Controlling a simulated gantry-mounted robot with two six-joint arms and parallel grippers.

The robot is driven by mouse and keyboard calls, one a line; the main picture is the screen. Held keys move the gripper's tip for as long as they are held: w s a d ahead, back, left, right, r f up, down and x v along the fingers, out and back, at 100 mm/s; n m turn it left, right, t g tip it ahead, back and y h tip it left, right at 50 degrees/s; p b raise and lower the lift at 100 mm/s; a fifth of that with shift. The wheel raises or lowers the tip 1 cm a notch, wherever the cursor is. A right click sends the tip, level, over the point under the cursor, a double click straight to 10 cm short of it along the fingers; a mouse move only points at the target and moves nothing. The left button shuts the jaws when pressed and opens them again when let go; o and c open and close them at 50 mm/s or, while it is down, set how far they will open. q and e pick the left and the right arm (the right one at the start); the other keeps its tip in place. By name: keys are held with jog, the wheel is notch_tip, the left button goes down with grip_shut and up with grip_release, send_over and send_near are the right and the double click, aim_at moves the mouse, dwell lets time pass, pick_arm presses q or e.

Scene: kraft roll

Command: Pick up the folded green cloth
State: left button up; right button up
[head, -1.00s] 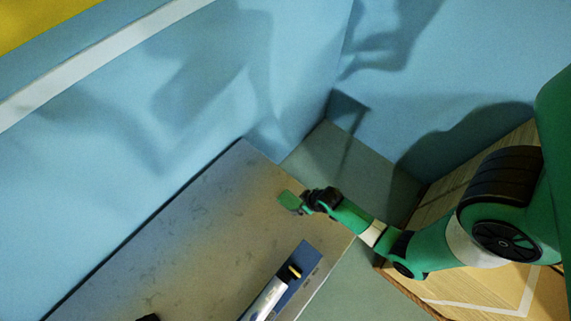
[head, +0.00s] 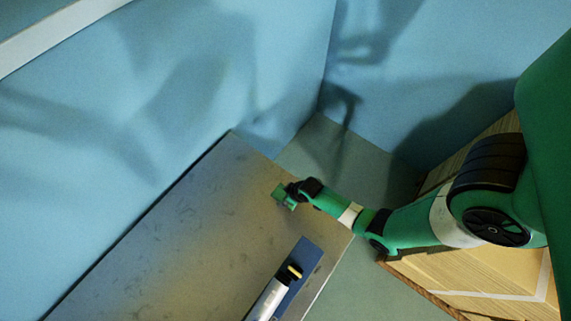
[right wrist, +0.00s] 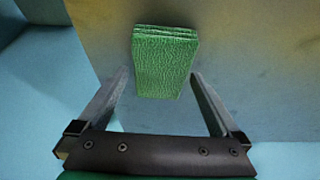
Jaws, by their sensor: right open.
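The folded green cloth (head: 278,194) lies on the grey table near its far right edge. In the right wrist view the cloth (right wrist: 164,65) is a thick, textured green block with its layered fold edge at the top. My right gripper (head: 287,196) is at the cloth and partly covers it in the head view. In the right wrist view the right gripper (right wrist: 159,76) is open, with one finger on each side of the cloth's near end. Gaps show between the fingers and the cloth. My left gripper is not in view.
The table (head: 190,230) is mostly bare. A blue mat or tray (head: 309,256) near its right edge holds a white cylindrical object (head: 268,300) with a black and yellow end. A blue wall (head: 110,140) runs behind the table. A wooden surface (head: 480,275) stands at the right.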

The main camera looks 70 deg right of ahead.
aim_at(283, 194)
jog(key=shift+f, duration=0.1)
jog(key=shift+c, duration=0.3)
jog(key=c, duration=1.1)
jog(key=shift+r+p, duration=0.3)
jog(key=shift+r, duration=0.1)
notch_tip(283, 194, up, 3)
jog(key=shift+f+p, duration=0.2)
jog(key=shift+p, duration=0.45)
jog(key=s+a+r+p, duration=0.2)
jog(key=s+a+r, duration=0.1)
jog(key=s+a+r+p, duration=0.3)
jog(key=a, duration=0.1)
jog(key=s+a+r+p, duration=0.3)
jog(key=shift+a+r, duration=0.3)
